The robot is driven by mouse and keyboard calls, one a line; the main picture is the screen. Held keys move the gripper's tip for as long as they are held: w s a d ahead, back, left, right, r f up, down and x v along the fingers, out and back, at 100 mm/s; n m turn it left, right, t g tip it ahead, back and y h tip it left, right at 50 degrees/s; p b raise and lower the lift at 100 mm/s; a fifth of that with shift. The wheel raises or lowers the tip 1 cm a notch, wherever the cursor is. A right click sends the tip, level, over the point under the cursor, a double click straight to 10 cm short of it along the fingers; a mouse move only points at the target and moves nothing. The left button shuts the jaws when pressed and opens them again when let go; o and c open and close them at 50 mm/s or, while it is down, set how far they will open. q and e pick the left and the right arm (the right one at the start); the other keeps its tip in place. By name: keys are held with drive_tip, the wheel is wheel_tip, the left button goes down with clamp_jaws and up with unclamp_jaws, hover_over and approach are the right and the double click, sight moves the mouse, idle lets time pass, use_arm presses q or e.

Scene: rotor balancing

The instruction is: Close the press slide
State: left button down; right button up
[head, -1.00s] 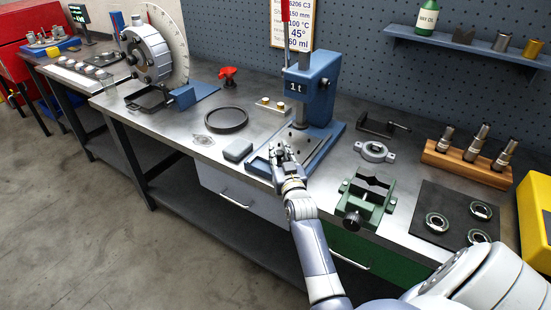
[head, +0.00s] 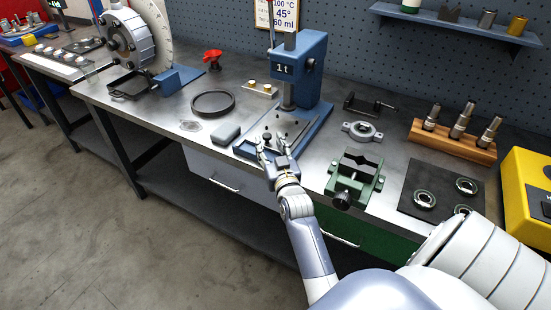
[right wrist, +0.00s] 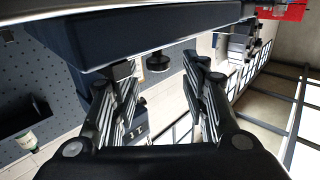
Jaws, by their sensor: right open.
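The blue press (head: 313,68), marked "1 t", stands at the middle of the bench with its base plate (head: 318,128) reaching the front edge. A grey slide plate (head: 290,127) lies on the base under the ram; how far out it sits is hard to tell. My right gripper (head: 267,146) is at the front left of the base, fingers apart and empty. In the right wrist view, a dark round knob (right wrist: 158,62) below a dark blue edge (right wrist: 160,35) shows between the open fingers, beyond their tips; contact is not visible. My left gripper is out of view.
A grey block (head: 226,133) and a dark ring (head: 213,102) lie left of the press. A green vise (head: 355,180) and a grey clamp ring (head: 362,131) stand to its right. A drawer handle (head: 215,180) sticks out below the bench front.

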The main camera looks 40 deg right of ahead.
drive_tip(key=v, duration=0.7)
drive_tip(key=shift+s+a, duration=0.1)
